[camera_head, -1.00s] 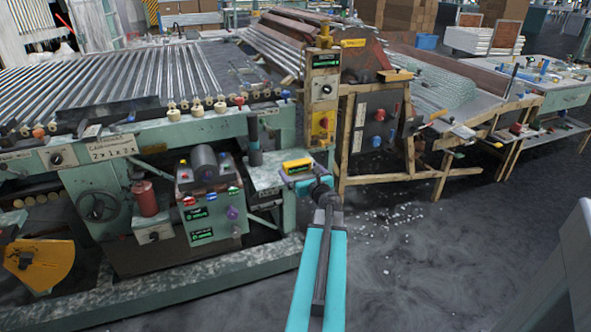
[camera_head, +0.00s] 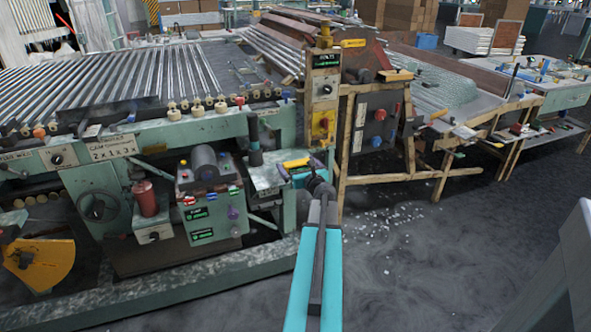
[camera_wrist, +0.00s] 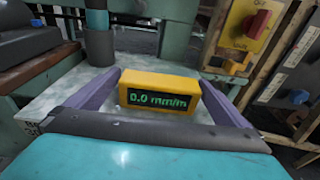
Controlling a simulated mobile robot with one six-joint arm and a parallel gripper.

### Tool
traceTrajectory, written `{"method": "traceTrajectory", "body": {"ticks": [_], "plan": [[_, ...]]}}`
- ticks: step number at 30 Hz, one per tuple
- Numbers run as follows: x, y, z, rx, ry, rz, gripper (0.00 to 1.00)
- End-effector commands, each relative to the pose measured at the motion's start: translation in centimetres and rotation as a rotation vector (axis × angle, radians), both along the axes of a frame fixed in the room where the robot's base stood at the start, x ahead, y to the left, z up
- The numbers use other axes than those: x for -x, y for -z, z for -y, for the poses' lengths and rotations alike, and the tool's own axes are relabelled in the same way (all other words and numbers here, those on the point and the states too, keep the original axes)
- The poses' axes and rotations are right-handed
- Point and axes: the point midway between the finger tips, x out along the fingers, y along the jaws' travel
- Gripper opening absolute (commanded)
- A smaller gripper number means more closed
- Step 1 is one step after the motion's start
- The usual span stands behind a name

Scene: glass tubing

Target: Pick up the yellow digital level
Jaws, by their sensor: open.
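The yellow digital level (camera_wrist: 160,84) is a small yellow block with a dark display reading "0.0 mm/m". It rests on a pale green metal shelf (camera_wrist: 55,88) of the machine. In the head view the level (camera_head: 296,163) shows only as a yellow top edge, with its front mostly hidden by my gripper. My gripper (camera_wrist: 163,76) is open, with one purple finger on each side of the level. A narrow gap shows on the left; on the right the finger is close and I cannot tell whether it touches.
A grey rounded motor housing (camera_wrist: 25,38) is further left. At right, a wooden post carries a yellow switch box (camera_wrist: 252,28) with a red knob. The floor (camera_head: 430,260) at front right is clear.

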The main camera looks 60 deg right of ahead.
Motion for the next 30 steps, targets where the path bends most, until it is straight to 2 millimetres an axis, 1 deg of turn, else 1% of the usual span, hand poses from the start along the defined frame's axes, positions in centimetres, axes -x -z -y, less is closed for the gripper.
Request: {"method": "traceTrajectory", "body": {"ticks": [18,19,20,21,27,30], "plan": [[-0.18,0.01,0.15,0.0,0.0,0.0,1.0],[-0.18,0.01,0.15,0.0,0.0,0.0,0.98],[-0.18,0.02,0.14,0.0,0.0,0.0,0.93],[-0.18,0.02,0.14,0.0,0.0,0.0,0.86],[-0.18,0.02,0.13,0.0,0.0,0.0,0.54],[-0.18,-0.05,0.14,0.001,0.0,0.001,0.54]]}}
